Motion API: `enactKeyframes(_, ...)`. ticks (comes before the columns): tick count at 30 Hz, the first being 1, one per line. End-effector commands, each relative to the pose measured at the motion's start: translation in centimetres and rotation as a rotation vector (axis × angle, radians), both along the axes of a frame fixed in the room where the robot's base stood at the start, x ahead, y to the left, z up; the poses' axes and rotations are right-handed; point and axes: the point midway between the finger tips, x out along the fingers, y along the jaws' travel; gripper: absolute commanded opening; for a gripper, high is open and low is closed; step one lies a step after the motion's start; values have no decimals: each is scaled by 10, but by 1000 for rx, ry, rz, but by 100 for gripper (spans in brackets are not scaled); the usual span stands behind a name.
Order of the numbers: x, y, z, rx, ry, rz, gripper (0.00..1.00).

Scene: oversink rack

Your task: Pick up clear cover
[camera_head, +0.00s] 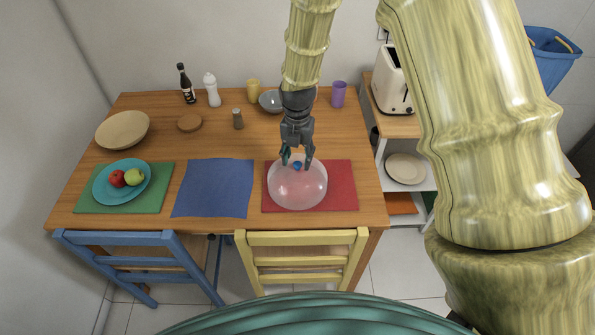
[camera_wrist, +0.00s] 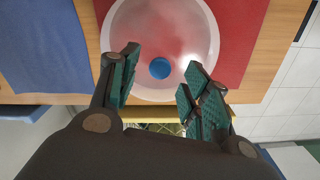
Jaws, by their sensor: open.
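The clear cover (camera_head: 297,190) is a see-through dome with a small blue knob (camera_head: 297,166) on top. It stands on the red placemat (camera_head: 340,184) at the right of the table. In the wrist view the clear cover (camera_wrist: 125,45) fills the upper middle, and its blue knob (camera_wrist: 160,68) lies a little beyond and between the fingertips. My gripper (camera_head: 297,162) is open, pointing down just above the knob. In the wrist view my gripper (camera_wrist: 158,78) has its two green-padded fingers apart, with nothing between them. I cannot tell whether anything touches the knob.
A blue placemat (camera_head: 213,188) lies bare beside the red one. A teal plate (camera_head: 105,188) with fruit sits on a green placemat (camera_head: 150,203). A grey bowl (camera_head: 270,101), a yellow cup (camera_head: 253,90) and a purple cup (camera_head: 339,94) stand behind my gripper. Chairs line the front edge.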

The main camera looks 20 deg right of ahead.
Motion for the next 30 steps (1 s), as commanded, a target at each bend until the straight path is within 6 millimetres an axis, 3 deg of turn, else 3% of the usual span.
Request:
enactKeyframes(7,0,0,-21,0,1,0,48)
enactKeyframes(17,0,0,-26,-1,-1,0,48)
enactKeyframes(18,0,0,-26,-1,-1,0,46)
enactKeyframes(26,0,0,-26,-1,-1,0,0)
enactKeyframes(30,0,0,-25,-1,-1,0,0)
